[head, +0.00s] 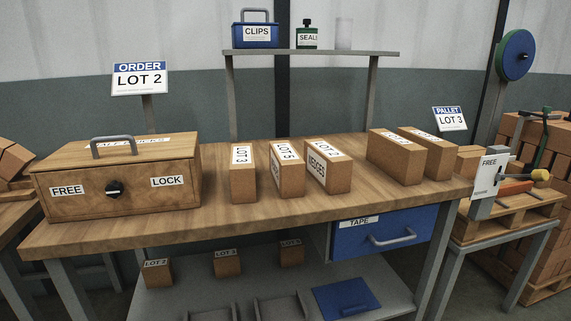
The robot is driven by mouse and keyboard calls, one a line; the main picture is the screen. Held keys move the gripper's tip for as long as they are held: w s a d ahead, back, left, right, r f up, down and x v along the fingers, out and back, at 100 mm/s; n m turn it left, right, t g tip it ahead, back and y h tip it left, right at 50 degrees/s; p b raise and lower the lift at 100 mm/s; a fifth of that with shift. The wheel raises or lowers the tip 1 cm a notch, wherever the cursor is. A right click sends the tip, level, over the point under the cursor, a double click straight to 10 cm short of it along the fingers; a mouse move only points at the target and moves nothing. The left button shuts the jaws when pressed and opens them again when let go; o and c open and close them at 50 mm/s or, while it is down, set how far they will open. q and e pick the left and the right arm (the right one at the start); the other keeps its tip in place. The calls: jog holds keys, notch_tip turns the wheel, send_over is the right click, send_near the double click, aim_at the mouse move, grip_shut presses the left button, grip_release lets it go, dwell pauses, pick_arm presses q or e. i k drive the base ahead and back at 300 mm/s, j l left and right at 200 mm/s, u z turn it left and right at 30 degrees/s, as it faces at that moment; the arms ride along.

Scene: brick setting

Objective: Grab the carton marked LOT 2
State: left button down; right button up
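Three brown cartons stand apart in a row on the middle of the wooden bench (215,222). The right one of them (341,173) has a top label that appears to read LOT 2 and a front label WEDGES. The middle carton (290,186) appears to read LOT 5, and the left carton (243,191) LOT 3. On the shelf below, a small box (157,277) at the left also appears to read LOT 2. An order sign (139,79) behind the bench reads LOT 2. Neither of my grippers shows in the head view.
A wooden chest (150,190) with a handle and a FREE/LOCK knob fills the bench's left end. A blue TAPE drawer (360,240) hangs below. The bench's front strip is clear.

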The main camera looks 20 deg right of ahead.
aim_at(332, 169)
jog(key=z, duration=0.95)
jog(key=i+j, duration=0.55)
